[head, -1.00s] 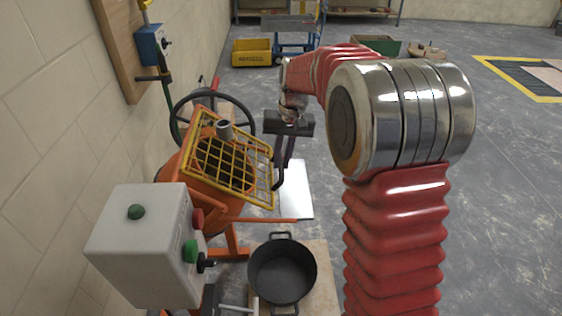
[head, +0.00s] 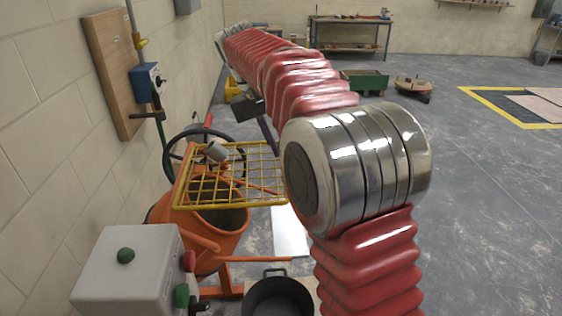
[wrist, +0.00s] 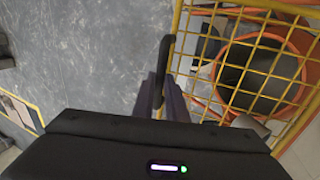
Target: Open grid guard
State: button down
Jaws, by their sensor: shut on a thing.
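The yellow grid guard (head: 233,176) stands raised, roughly level, above the orange mixer drum (head: 222,236). A gap shows between guard and drum rim, and the dark drum mouth is partly visible below the bars. In the wrist view the yellow bars (wrist: 249,99) fill the right side, with the drum opening (wrist: 262,72) behind them. My gripper (wrist: 164,88) is shut on the guard's black handle (wrist: 165,58) at the guard's edge. In the head view, the dark gripper (head: 267,132) shows beside my red arm, which hides its tips and the handle.
A grey control box (head: 128,268) with green and red knobs stands front left. A black handwheel (head: 178,157) is behind the guard, near the wall. A black pot (head: 278,298) sits on the floor in front. Open floor (head: 480,220) lies to the right.

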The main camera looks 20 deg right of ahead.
jog(key=w+a+r, duration=0.1)
jog(key=a+r, duration=0.5)
jog(key=r, duration=0.3)
jog(key=shift+w+a, duration=0.1)
jog(key=shift+a, duration=0.05)
dwell(0.4)
jog(key=c, duration=1.8)
grip_release()
jog(key=shift+a, duration=0.1)
jog(key=shift+c, duration=0.2)
jog(key=shift+o, duration=0.4)
jog(key=shift+r, duration=0.1)
jog(key=shift+d, duration=0.2)
